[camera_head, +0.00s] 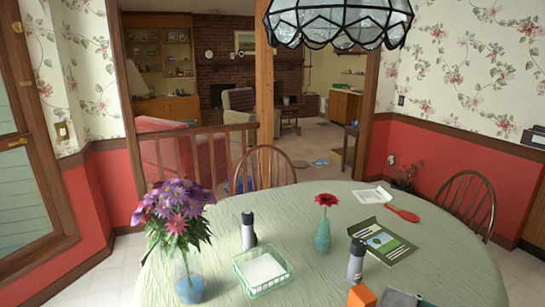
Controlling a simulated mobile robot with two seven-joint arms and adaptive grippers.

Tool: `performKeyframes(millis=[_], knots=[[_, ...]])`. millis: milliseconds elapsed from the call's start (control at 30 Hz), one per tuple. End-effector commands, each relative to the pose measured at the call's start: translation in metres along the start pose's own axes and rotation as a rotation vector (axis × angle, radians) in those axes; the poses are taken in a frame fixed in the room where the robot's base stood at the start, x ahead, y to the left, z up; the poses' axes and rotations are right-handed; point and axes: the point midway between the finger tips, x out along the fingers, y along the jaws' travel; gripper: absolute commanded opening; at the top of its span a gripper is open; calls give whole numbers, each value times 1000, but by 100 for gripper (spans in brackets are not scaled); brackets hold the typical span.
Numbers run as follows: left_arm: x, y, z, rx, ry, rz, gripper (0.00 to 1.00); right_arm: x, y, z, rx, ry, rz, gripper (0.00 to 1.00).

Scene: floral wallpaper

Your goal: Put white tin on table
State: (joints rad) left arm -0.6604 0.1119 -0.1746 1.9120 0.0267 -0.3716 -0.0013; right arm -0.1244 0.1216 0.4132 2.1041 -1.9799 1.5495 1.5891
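The table (330,270) has a pale green cloth and fills the lower middle and right of the head view. I cannot make out a white tin anywhere in view. On the table, a light green wire basket (262,287) holds something flat and white. Neither my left gripper nor my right gripper shows in the view.
A vase of purple flowers (189,284), two dark-topped grey bottles (249,232) (356,262), a teal vase with a red flower (322,236), a green booklet (381,243), a red paddle-like item (402,213) and an orange block (361,296) stand or lie on the table. Chairs (264,167) stand behind.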

Motion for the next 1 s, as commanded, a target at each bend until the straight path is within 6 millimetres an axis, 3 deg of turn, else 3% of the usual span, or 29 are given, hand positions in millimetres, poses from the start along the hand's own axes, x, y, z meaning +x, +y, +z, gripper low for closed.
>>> performKeyframes(millis=[500, 1000], knots=[[2, -8, -4, 17, 8, -5, 58, 0, 0, 1, 5, -4, -1, 13], [2, -3, -1, 1, 2, -4, 58, 0, 0, 0, 9, 0, 1, 13]])
